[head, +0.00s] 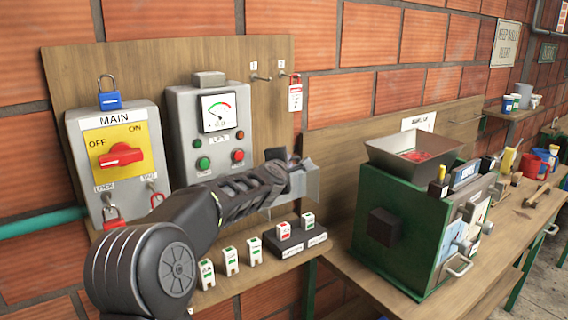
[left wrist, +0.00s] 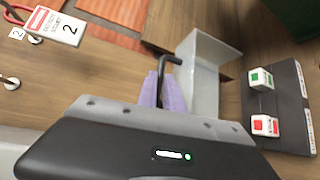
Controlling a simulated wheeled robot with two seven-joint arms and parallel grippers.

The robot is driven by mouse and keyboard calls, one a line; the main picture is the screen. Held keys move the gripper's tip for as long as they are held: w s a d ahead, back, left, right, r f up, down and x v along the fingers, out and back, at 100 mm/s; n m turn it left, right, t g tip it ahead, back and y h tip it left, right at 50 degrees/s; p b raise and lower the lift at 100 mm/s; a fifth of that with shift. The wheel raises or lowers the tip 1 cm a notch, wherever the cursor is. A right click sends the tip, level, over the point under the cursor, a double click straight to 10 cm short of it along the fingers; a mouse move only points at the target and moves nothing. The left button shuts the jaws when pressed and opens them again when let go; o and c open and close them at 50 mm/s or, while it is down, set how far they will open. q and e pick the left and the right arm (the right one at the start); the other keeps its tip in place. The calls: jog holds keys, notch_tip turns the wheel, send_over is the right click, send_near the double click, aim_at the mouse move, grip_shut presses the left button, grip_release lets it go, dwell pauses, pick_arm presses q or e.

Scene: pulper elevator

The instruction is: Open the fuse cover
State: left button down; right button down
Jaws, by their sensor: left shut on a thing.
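The fuse cover appears to be the light grey, angled panel (head: 306,186) right of the grey meter box in the head view. It also shows in the left wrist view (left wrist: 208,75), with one face standing out from the wooden board. A thin black bent handle (left wrist: 172,62) is at its edge. My left gripper (head: 297,167) reaches across in front of the board. In the left wrist view its pale purple fingers (left wrist: 162,88) are shut on the handle. In the head view my arm hides part of the cover, and what lies behind it cannot be seen. My right gripper is in neither view.
Several fuses (head: 229,260) stand on the shelf below, with a black holder (head: 296,243) bearing two more. The MAIN switch box (head: 120,160) and meter box (head: 212,125) are left. A tag (left wrist: 57,27) hangs nearby. A green machine (head: 400,220) stands on the right bench.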

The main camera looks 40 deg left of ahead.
pick_arm(q)
jog(key=shift+d+r, duration=0.15)
jog(key=shift+r, duration=0.2)
jog(key=c, duration=1.6)
grip_release()
jog(key=shift+d, duration=0.1)
jog(key=shift+o, duration=0.5)
jog(key=shift+f, duration=0.15)
jog(key=v, duration=0.8)
jog(key=shift+s+a, duration=0.3)
jog(key=shift+s, duration=0.05)
